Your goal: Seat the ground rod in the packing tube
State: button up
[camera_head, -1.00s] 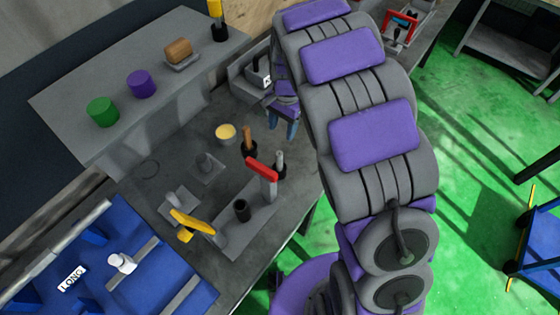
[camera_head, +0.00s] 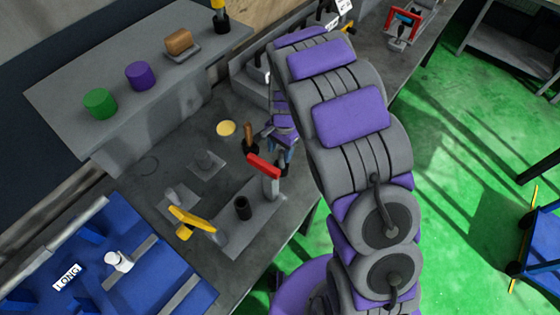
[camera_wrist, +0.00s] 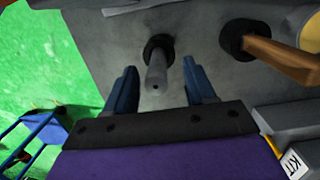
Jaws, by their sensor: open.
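A grey rod (camera_wrist: 157,72) stands in a black round holder (camera_wrist: 158,45) in the wrist view and points toward the camera. My gripper (camera_wrist: 160,75) is open, with its blue fingers on either side of the rod and a gap showing at each side. In the head view my gripper (camera_head: 284,152) is low over the bench beside the wooden handle, and it mostly hides the rod. A short dark open tube (camera_head: 243,207), which may be the packing tube, stands on a grey plate in front of the red-topped post (camera_head: 264,167).
A wooden handle (camera_wrist: 280,52) in its own black holder stands close to the right of the rod. A yellow lever (camera_head: 192,220), a yellow round piece (camera_head: 226,128) and a blue fixture (camera_head: 110,265) are nearby. Green and purple cylinders sit on the raised shelf (camera_head: 60,95).

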jog(key=shift+f, duration=0.25)
jog(key=shift+d+r, duration=0.1)
jog(key=shift+d, duration=0.15)
jog(key=shift+c, duration=0.8)
jog(key=shift+a, duration=0.1)
grip_shut()
